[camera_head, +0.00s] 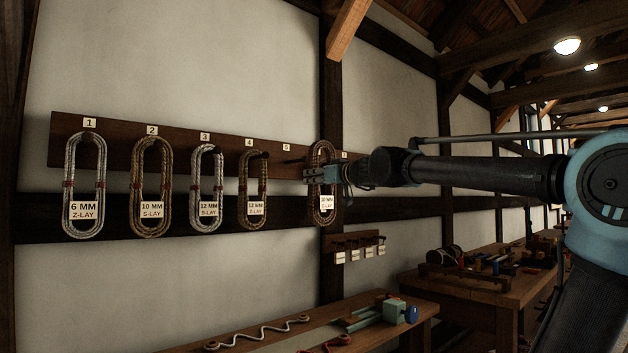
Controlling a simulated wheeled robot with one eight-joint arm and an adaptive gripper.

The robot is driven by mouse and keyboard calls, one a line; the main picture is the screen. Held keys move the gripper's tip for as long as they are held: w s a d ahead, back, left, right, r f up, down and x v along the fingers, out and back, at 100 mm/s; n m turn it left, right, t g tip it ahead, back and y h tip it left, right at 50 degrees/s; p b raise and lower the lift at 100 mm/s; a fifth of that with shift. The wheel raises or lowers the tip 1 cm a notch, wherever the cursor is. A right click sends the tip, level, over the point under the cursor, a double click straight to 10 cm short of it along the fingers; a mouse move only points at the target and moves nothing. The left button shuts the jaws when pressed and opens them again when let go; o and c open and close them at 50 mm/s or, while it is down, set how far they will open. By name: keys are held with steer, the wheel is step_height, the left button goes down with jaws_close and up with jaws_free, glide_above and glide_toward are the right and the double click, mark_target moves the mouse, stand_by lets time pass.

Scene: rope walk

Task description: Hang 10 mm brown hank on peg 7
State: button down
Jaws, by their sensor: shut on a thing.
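A brown hank (316,160) with a white tag (327,203) hangs upright in front of the right part of the dark peg board (115,152). My gripper (328,174) is shut on this hank at its upper half. The tag's small print is too small to read surely. I cannot tell whether the hank's top loop is around a peg or apart from the board. Peg 7 does not show; my arm covers the board's right side.
Hanks hang on pegs 1 to 4: a pale one (69,160), a brown 10 mm S-lay (137,165), a grey one (196,170) and a dark brown one (243,175). Peg 5 (293,161) is bare. A small rack (352,241) and benches (470,288) stand below.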

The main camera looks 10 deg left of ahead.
steer(key=shift+s+d, duration=0.1)
steer(key=v, duration=1.6)
steer(key=shift+s+d, duration=0.3)
stand_by(1.2)
stand_by(0.4)
